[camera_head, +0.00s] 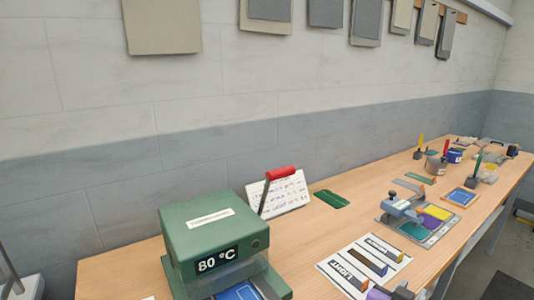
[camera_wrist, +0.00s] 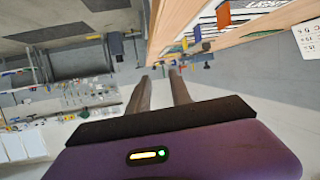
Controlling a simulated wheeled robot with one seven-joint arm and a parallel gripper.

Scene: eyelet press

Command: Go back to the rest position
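My gripper shows in the wrist view (camera_wrist: 161,80), with its purple body below and two brown-grey fingers apart. Nothing is between the fingers. They point out past the table edge, with floor and room behind them. In the head view, a purple and dark part at the bottom edge right of centre looks like my gripper (camera_head: 392,293), mostly cut off by the frame. It is close to the front edge of the wooden table (camera_head: 310,232). No rest position is marked in either view.
A green press (camera_head: 215,240) reading 80 °C, with a red-handled lever (camera_head: 281,173), stands at front left. A white sheet with labelled bars (camera_head: 362,262), a grey hand press on a tray (camera_head: 402,207) and a green mat (camera_head: 331,199) lie rightward. Several small tools stand farther back.

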